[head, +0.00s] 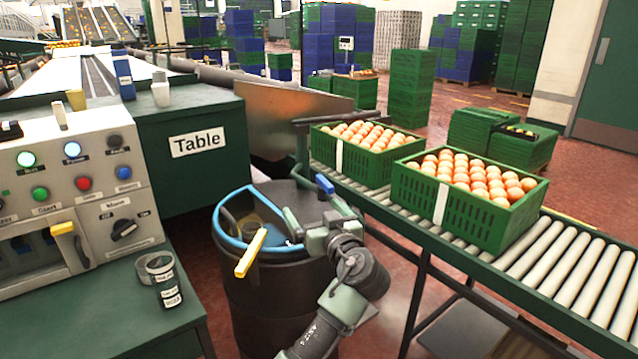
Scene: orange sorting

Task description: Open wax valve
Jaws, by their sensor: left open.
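A dark barrel (270,305) with a blue rim stands in the middle, between the control panel and the conveyor. A yellow bar-shaped handle (250,253) slants over its front rim. A blue-tipped piece (325,184) shows at the barrel's right back edge. No label marks the wax valve, so I cannot tell for certain which part it is. My left gripper (290,232) is open over the right side of the barrel, just right of the yellow handle and apparently empty. Its wrist hides part of the barrel. My right gripper is not in view.
A control panel (60,150) with lit buttons and a yellow-tipped lever (62,228) stands at the left. A small labelled container (167,290) is on the green surface below it. A roller conveyor (560,262) carries two green crates (470,222) (350,168) of oranges at the right.

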